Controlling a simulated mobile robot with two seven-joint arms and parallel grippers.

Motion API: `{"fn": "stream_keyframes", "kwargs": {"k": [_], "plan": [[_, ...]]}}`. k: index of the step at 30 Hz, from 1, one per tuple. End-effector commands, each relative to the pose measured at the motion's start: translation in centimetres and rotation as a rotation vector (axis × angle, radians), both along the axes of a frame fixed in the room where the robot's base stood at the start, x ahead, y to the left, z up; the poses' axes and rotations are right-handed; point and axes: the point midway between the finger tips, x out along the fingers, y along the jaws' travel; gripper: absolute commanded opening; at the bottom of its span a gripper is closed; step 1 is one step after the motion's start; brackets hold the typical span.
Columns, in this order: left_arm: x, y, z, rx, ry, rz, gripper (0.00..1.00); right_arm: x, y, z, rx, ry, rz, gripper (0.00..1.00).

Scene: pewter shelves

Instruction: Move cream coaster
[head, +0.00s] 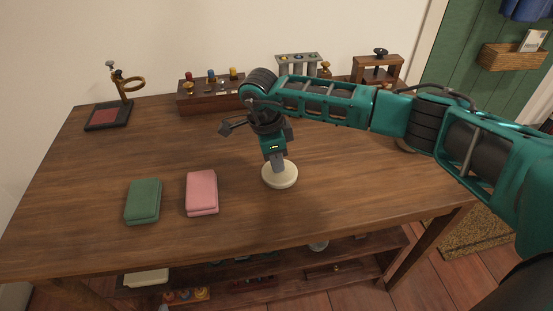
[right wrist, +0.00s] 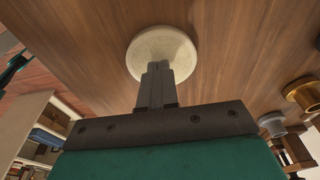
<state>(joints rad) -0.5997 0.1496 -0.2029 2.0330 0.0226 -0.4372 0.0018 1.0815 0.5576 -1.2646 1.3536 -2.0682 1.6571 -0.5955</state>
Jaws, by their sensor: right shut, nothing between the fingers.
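The cream coaster (head: 286,179) is a round disc lying on the wooden table (head: 110,158), right of the pink box. My right gripper (head: 279,168) points down at it, with its shut fingertips over the disc and nothing between them. In the right wrist view the coaster (right wrist: 162,45) shows just beyond the tips of the shut fingers (right wrist: 156,68). I cannot tell whether the fingertips touch it. My left gripper is not in view.
A green box (head: 143,201) and a pink box (head: 201,192) lie left of the coaster. Along the back stand a dark stand with a ring (head: 108,115), a wooden rack (head: 207,104), a grey rack (head: 298,63) and a wooden frame (head: 377,70). The table's front middle is clear.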

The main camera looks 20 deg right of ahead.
Motion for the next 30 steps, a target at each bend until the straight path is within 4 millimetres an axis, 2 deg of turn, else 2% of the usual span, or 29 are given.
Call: {"fn": "stream_keyframes", "kwargs": {"k": [4,9,18,24,30], "plan": [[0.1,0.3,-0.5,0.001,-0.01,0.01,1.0,0.0,0.3,-0.1,0.004,-0.001,0.002,0.0],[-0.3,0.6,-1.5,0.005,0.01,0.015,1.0,1.0,3.9,0.0,0.004,-0.004,0.003,0.0],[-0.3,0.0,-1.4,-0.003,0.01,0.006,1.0,2.4,9.7,0.1,0.002,-0.005,0.001,0.0],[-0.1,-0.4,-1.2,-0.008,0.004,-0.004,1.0,2.9,11.3,0.2,0.002,-0.004,-0.001,0.0],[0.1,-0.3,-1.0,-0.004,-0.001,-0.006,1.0,2.9,11.6,0.3,0.002,-0.004,-0.001,0.0]]}}
